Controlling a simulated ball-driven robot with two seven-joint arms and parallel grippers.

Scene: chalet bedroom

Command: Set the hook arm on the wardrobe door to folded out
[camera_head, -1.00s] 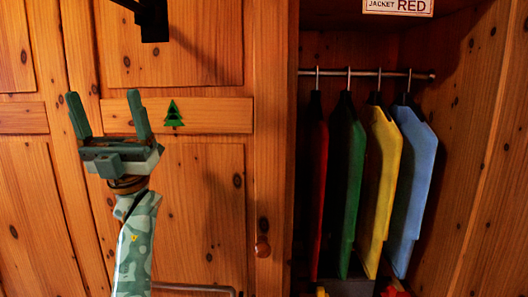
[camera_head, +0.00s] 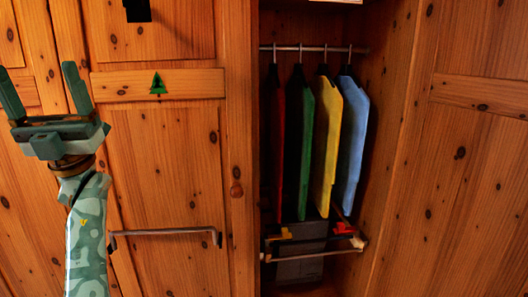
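The wardrobe door (camera_head: 160,180) is knotty pine with a green tree emblem. A black fitting (camera_head: 138,10) on the door, perhaps the hook arm, is cut off by the top edge of the view. I cannot tell whether it is folded in or out. My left gripper (camera_head: 40,78) is at the left, pointing up, with its two green fingers spread and nothing between them. It is below and to the left of the black fitting, apart from it. My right gripper is not in view.
To the right, the open compartment has red, green, yellow and blue garments (camera_head: 348,135) on a rail (camera_head: 300,48). A low rack (camera_head: 318,252) stands beneath them.

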